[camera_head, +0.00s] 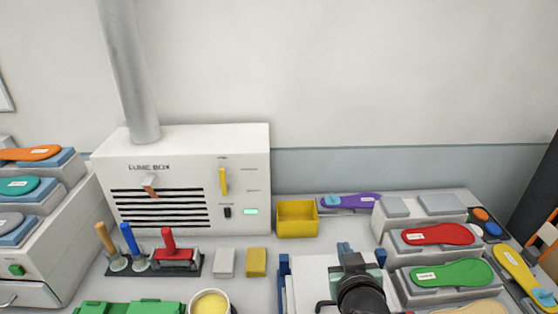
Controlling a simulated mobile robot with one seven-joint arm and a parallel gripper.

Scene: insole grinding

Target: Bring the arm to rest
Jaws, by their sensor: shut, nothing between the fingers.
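My gripper (344,247) is at the lower right of the centre, over a pale board or sheet (312,272) on the table. I see its dark wrist from behind, and the small blue-grey fingers point away from me. The fingers look shut and hold nothing. The wrist hides part of the board.
A fume box (185,180) with a pipe stands at the back left. A yellow bin (297,219) is behind my gripper. Red (437,234) and green (451,273) insoles lie on grey stands to the right. A cream-filled cup (210,303) and handled tools (129,240) are left.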

